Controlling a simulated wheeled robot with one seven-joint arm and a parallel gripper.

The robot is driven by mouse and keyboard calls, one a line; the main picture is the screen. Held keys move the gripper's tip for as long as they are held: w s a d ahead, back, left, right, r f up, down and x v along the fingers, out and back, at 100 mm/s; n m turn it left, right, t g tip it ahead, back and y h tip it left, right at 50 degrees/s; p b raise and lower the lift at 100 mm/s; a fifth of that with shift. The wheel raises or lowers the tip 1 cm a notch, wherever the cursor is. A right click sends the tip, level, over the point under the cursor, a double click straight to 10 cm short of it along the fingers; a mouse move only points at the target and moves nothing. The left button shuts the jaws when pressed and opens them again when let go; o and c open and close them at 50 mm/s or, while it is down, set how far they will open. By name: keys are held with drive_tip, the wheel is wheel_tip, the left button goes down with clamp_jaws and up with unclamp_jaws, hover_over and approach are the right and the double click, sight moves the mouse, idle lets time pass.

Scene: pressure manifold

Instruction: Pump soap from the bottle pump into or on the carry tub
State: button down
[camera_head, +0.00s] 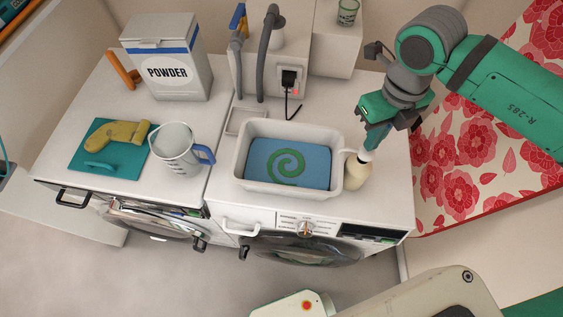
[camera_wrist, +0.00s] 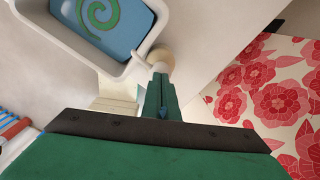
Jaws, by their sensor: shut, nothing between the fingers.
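The carry tub (camera_head: 240,172) is a white rectangular tub on the right-hand machine's top. Blue liquid with a green spiral (camera_head: 287,163) shows inside it. The cream soap bottle (camera_head: 357,174) stands upright against or just beside the tub's right end. Its pale pump head (camera_head: 365,155) and spout point left toward the tub's rim. My gripper (camera_head: 372,141) is shut and empty, pointing down at the pump head from above; contact is hard to tell. In the wrist view, my shut fingers (camera_wrist: 160,85) cover much of the pump, and the tub (camera_wrist: 112,66) is at upper left.
A measuring jug (camera_head: 176,150), a teal mat (camera_head: 90,165) with a yellow glove (camera_head: 117,134), and a powder box (camera_head: 166,62) stand on the left machine. A black plug (camera_head: 289,78) with a cord is behind the tub. A red floral panel (camera_head: 470,150) is at right.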

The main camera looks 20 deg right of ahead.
drive_tip(key=shift+s, duration=0.15)
wheel_tip(320, 180, up, 6)
idle(0.7)
idle(0.5)
